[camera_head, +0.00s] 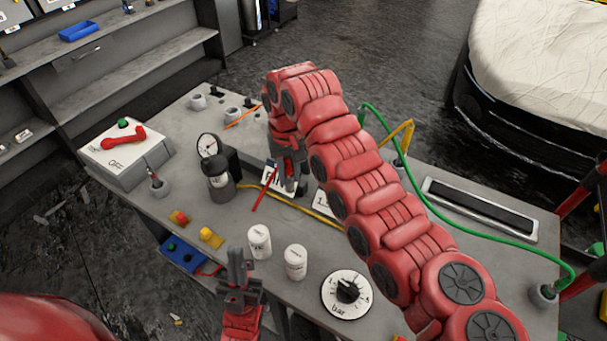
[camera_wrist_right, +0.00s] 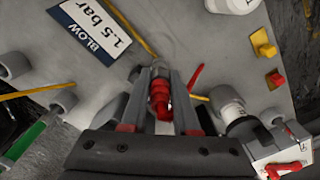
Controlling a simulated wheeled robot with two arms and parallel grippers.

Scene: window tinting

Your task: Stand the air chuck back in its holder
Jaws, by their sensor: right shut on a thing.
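My right gripper (camera_head: 289,170) is at the end of the arm reaching across the bench, pointing down over its middle. In the right wrist view its fingers (camera_wrist_right: 160,92) are shut on a red piece, seemingly the air chuck (camera_wrist_right: 159,88). The fingers hide part of it, and I cannot tell whether its lower end touches anything. Several small grey cup holders (camera_head: 198,102) stand at the back of the bench; I cannot tell which one belongs to the chuck. My left gripper (camera_head: 238,266) is low over the front edge; its finger gap is unclear.
A pressure gauge with a dark cylinder (camera_head: 219,180), two white canisters (camera_head: 260,240), (camera_head: 296,262) and a bar dial (camera_head: 346,293) stand on the bench (camera_head: 215,255). A switch box (camera_head: 128,155) is left. A green hose (camera_head: 470,237) crosses the right side.

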